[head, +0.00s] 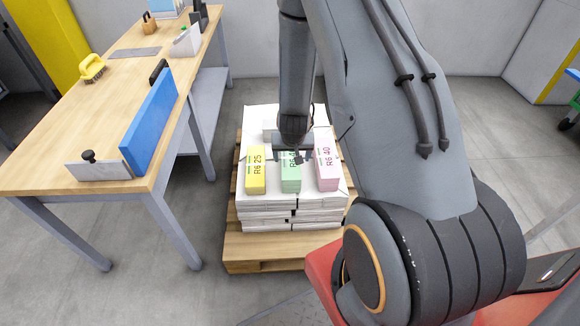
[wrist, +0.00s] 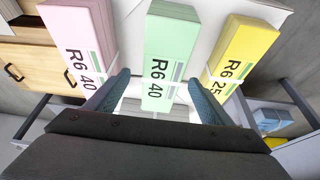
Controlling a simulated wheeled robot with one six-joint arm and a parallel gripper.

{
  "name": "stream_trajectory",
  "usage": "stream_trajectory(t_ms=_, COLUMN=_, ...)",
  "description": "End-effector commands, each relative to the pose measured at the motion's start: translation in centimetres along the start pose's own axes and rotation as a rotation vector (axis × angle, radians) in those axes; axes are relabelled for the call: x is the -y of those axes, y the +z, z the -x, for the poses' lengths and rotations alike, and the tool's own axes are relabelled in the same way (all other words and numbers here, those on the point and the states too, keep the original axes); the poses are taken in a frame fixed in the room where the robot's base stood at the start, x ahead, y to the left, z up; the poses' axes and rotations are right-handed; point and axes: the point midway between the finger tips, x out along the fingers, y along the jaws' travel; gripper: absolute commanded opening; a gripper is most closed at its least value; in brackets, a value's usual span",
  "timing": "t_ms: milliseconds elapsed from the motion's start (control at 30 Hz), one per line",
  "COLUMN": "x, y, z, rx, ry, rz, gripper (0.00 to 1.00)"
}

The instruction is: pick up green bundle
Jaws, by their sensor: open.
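The green bundle (head: 290,178) lies on top of the white paper stack, between a yellow bundle (head: 256,170) on its left and a pink bundle (head: 327,168) on its right. My gripper (head: 291,154) is above the green bundle in the head view and hides part of it. In the wrist view, the green bundle (wrist: 168,55), printed R6 40, is in the middle, with its near end between the two fingers of my gripper (wrist: 157,92). The fingers are spread apart and the gripper is open. I cannot tell whether either finger touches the bundle.
The white stack (head: 290,215) rests on a wooden pallet (head: 265,252). A wooden workbench (head: 120,85) stands at the left with a blue board (head: 150,120), a yellow brush (head: 91,68) and other items. Grey floor is clear around the pallet's front and left.

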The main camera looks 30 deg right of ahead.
Motion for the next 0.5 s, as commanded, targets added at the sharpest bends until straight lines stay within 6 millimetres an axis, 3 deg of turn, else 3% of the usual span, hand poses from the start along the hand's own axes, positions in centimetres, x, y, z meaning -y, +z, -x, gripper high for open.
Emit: stream_trajectory(t_ms=500, x=0.5, y=-0.2, z=-5.8, rx=0.001, ry=-0.001, rz=0.001, gripper=0.75)
